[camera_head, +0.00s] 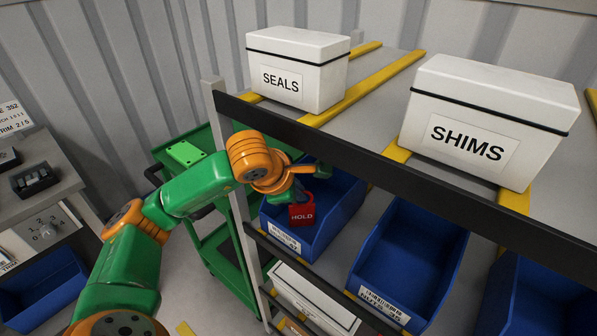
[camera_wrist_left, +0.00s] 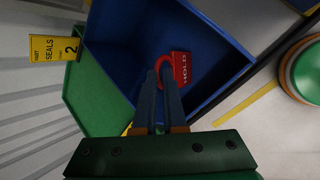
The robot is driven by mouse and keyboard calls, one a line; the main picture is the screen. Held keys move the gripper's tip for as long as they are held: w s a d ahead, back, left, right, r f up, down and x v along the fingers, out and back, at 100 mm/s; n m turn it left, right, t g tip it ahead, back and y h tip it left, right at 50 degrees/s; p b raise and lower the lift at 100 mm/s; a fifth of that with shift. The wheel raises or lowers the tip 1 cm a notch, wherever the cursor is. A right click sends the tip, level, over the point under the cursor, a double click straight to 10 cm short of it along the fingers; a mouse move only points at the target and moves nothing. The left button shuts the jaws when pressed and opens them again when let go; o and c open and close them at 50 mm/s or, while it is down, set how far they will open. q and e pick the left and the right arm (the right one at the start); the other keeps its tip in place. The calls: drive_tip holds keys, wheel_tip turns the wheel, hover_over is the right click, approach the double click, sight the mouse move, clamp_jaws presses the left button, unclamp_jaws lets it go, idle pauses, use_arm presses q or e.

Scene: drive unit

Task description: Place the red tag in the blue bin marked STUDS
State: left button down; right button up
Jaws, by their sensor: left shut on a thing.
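The red tag (camera_head: 302,214), marked HOLD, hangs from my left gripper (camera_head: 297,188) at the mouth of the leftmost blue bin (camera_head: 340,212) on the shelf. In the left wrist view my left gripper (camera_wrist_left: 162,78) is shut on the red tag (camera_wrist_left: 181,69) at its loop, with the blue bin (camera_wrist_left: 212,38) behind it. I cannot tell whether the tag touches the bin. The bin's front label (camera_head: 284,238) is too small to read, so I cannot confirm STUDS. My right gripper is not in view.
Another blue bin (camera_head: 412,255) stands to the right, with part of a third beyond it. White SEALS (camera_head: 297,70) and SHIMS (camera_head: 488,118) boxes stand on the shelf above. A dark rail (camera_head: 400,180) crosses over the bins. A green cart (camera_head: 222,262) stands at left.

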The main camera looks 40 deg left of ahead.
use_arm(q)
drive_tip(key=shift+s+d, duration=0.25)
drive_tip(key=shift+s, duration=0.7)
drive_tip(key=c, duration=1)
unclamp_jaws()
drive_tip(key=shift+w+f, duration=0.15)
drive_tip(key=shift+w, duration=0.15)
drive_tip(key=shift+s, duration=0.1)
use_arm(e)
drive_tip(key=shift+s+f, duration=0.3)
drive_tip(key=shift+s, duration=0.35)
use_arm(q)
drive_tip(key=s+d+r+b, duration=0.1)
drive_tip(key=s+b, duration=0.7)
drive_tip(key=s, duration=0.4)
drive_tip(key=shift+s+r+b, duration=0.2)
drive_tip(key=shift+s+b, duration=0.15)
drive_tip(key=shift+s, duration=0.05)
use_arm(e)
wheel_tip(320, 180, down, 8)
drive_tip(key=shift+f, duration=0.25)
